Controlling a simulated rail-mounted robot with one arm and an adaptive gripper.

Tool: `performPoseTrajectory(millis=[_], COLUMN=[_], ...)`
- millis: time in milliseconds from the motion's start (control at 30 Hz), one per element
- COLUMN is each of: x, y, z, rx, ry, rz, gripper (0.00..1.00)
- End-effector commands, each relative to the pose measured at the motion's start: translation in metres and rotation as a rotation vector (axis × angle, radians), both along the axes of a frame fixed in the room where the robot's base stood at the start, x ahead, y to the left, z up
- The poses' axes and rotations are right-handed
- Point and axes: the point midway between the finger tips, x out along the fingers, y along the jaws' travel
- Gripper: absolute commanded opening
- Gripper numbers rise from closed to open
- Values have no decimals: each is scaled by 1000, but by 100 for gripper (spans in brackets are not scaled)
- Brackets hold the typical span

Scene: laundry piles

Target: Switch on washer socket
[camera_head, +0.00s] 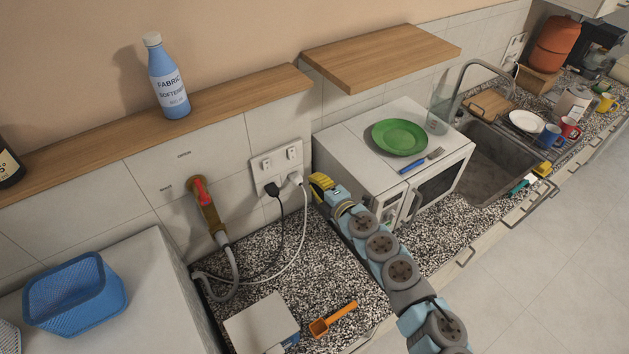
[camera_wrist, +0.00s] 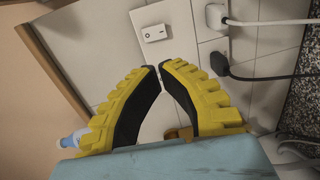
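A white double socket plate (camera_head: 280,166) is on the tiled wall, with two rocker switches along its top. A black plug (camera_head: 272,188) sits at its lower left and a white plug (camera_head: 295,179) at its lower right. My gripper (camera_head: 322,184), with yellow ridged fingers, is just right of the plate and in front of the microwave's side. In the wrist view its fingertips (camera_wrist: 159,67) nearly meet, with nothing between them. There, one white switch (camera_wrist: 154,33) shows just beyond the tips; the other is not visible. I cannot tell which switch serves the washer.
A white microwave (camera_head: 390,150) stands close right, with a green plate (camera_head: 399,137) on top. A wooden shelf (camera_head: 240,93) with a softener bottle (camera_head: 167,78) is above. A brass tap (camera_head: 205,207) is left. Cables hang over the speckled counter (camera_head: 325,262).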

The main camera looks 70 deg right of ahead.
Motion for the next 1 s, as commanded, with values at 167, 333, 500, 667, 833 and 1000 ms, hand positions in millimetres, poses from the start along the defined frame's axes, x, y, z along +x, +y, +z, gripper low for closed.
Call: performPoseTrajectory(millis=[167,333,500,667,833,1000], x=[16,28,39,49,56,65], y=[-10,-18,-26,-32,-38,-42], z=[-2,-6,-6,-6,-6,-8], rx=[-1,2,0,1,0,2], ry=[-3,-1,-2,-4,-5,-5], rz=[-1,0,-1,-2,-4,-2], gripper=[0,0,0,0,0,0])
